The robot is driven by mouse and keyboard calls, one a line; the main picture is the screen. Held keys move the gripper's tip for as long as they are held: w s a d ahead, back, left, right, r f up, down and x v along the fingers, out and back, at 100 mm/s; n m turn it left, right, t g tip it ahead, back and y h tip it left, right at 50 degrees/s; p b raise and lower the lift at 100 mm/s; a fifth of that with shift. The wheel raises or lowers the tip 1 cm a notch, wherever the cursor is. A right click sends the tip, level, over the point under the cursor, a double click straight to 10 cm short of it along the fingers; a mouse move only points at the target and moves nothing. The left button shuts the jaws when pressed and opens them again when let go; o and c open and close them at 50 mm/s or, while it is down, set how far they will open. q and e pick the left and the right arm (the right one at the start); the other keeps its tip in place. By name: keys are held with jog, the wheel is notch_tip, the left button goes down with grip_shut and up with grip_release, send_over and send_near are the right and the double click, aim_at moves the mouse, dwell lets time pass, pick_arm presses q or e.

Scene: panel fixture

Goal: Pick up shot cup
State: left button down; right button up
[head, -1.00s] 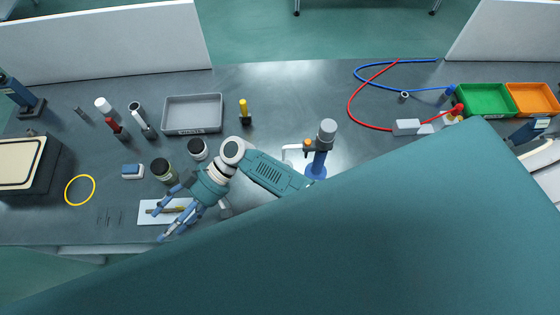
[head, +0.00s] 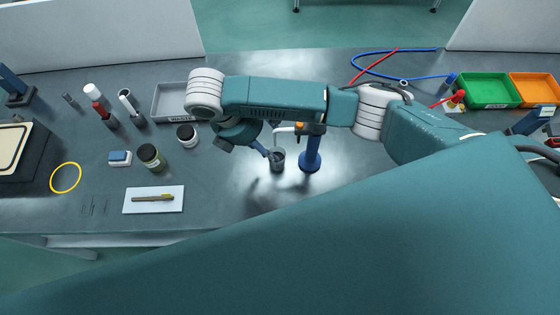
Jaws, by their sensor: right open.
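A small dark grey cup (head: 277,163), likely the shot cup, stands upright on the bench beside the blue post of a dispenser (head: 311,152), below its white spout. My right gripper (head: 268,153) reaches down from the upper left, with a blue finger at the cup's rim. It is open. My arm hides part of the gripper, and I cannot tell whether the finger touches the cup or is just above it. My left gripper is not in view.
A white pad (head: 134,203) with a yellow pen-like item, dark jars (head: 150,157) and a grey tray (head: 168,101) are to the left. Green (head: 488,90) and orange bins stand at right.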

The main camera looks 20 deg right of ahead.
aim_at(277, 155)
jog(key=p+x, duration=0.1)
jog(key=x, duration=0.3)
jog(key=shift+s+f, duration=0.1)
jog(key=shift+f, duration=0.3)
jog(key=p+x, duration=0.1)
jog(key=x, duration=0.2)
jog(key=shift+s+f+p, duration=0.15)
jog(key=shift+f+p, duration=0.25)
jog(key=shift+d+f, duration=0.2)
jog(key=shift+f, duration=0.15)
jog(key=shift+c, duration=0.5)
jog(key=c, duration=0.9)
